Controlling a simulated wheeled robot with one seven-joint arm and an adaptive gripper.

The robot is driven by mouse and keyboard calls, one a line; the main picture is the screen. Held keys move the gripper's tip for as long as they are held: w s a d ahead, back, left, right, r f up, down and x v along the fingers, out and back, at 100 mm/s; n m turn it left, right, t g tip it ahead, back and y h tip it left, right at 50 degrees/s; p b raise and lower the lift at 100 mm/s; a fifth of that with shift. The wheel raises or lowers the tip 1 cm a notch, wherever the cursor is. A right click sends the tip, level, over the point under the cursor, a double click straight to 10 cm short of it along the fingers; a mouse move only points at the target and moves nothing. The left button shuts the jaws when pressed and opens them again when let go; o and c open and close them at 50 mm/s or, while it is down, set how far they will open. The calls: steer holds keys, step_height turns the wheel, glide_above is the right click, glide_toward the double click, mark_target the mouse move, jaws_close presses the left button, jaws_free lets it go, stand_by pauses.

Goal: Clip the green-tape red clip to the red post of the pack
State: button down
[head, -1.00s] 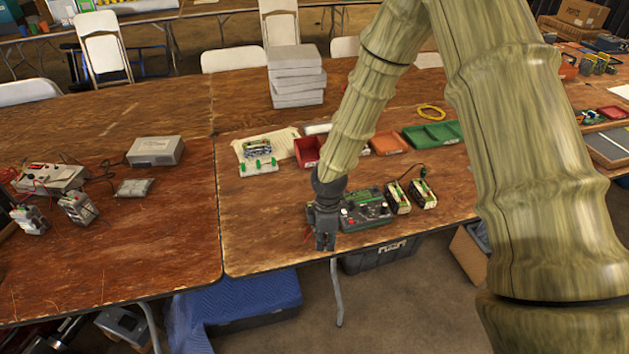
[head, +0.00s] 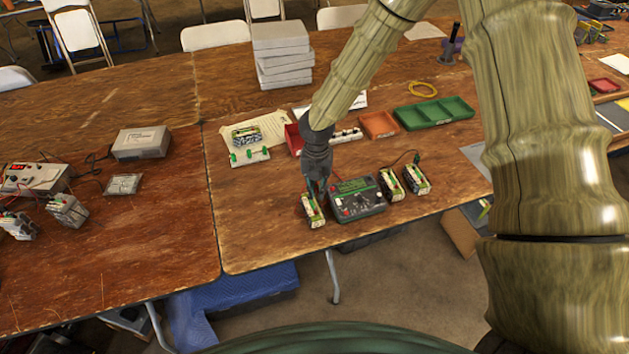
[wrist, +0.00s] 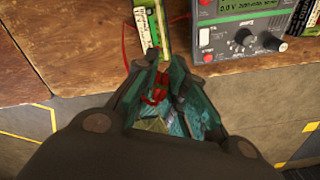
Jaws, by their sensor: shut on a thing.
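My gripper (head: 316,188) is shut on the red clip (wrist: 157,88), which shows as a small red shape between the fingers in the wrist view. Its green tape cannot be told apart from the greenish fingers. A pack with green and cream sides (head: 312,212) stands just below and in front of the gripper, left of the charger; it also shows beyond the fingertips in the wrist view (wrist: 149,28). Its red post is hidden or too small to make out. A thin red lead (wrist: 124,40) runs beside this pack. I cannot tell whether the clip touches the pack.
The grey and green charger (head: 357,198) stands close right of the pack. Two similar packs (head: 391,185) (head: 417,180) stand further right. Behind are an orange tray (head: 380,125), a green tray (head: 434,113) and a white rack (head: 250,157).

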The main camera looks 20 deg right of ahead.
steer(key=shift+w+a+f+b, duration=0.1)
steer(key=shift+a+f+b, duration=0.1)
steer(key=shift+f+b, duration=3.15)
steer(key=shift+f, duration=0.15)
steer(key=shift+p, duration=0.4)
steer(key=shift+f+p, duration=0.2)
steer(key=shift+p, duration=0.35)
stand_by(0.8)
steer(key=c, duration=1.4)
jaws_free()
steer(key=shift+o, duration=1.1)
steer(key=shift+r, duration=0.15)
